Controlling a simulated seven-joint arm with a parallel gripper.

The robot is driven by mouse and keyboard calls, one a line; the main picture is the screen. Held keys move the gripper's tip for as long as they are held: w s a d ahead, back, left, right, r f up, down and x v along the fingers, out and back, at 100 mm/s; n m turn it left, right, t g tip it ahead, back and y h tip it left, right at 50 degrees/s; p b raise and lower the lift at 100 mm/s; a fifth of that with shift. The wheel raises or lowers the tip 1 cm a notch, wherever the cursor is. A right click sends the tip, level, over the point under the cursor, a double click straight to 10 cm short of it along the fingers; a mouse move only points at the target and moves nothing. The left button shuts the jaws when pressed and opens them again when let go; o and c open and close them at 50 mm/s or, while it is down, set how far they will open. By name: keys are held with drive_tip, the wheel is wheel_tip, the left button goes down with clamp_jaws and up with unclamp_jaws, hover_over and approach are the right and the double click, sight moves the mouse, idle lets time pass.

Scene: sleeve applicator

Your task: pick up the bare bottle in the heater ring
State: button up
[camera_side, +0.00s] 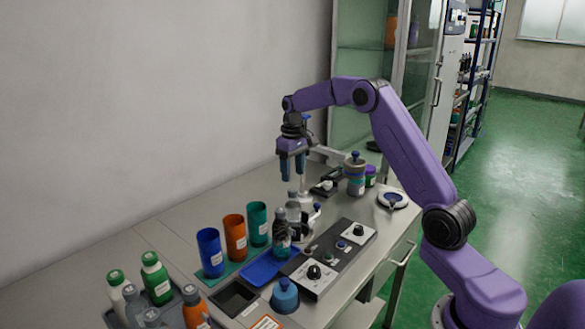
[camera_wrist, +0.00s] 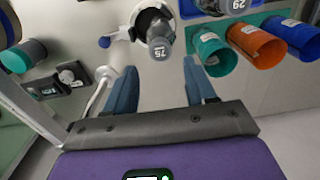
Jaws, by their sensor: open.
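The bare bottle, clear with a grey cap, stands in the heater ring; in the side view the bottle (camera_side: 293,211) is partly hidden by a dark-capped bottle in front. In the wrist view its cap (camera_wrist: 160,48) reads 75, and the heater ring (camera_wrist: 150,14) shows around it. My gripper (camera_side: 292,179) points down above the bottle, with a gap between fingertips and cap. In the wrist view my gripper (camera_wrist: 161,78) is open and empty, its blue fingers to either side of the line to the bottle.
Blue (camera_side: 209,253), orange (camera_side: 235,239) and teal (camera_side: 257,225) sleeves stand left of the ring. A dark-capped bottle (camera_side: 281,240) stands close in front. A control panel (camera_side: 335,257) lies to the right. Several capped bottles (camera_side: 156,280) fill a tray at the front left.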

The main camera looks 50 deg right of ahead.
sight(293, 190)
drive_tip(key=shift+f, duration=4.1)
drive_tip(key=c, duration=0.8)
drive_tip(key=shift+r, duration=3.8)
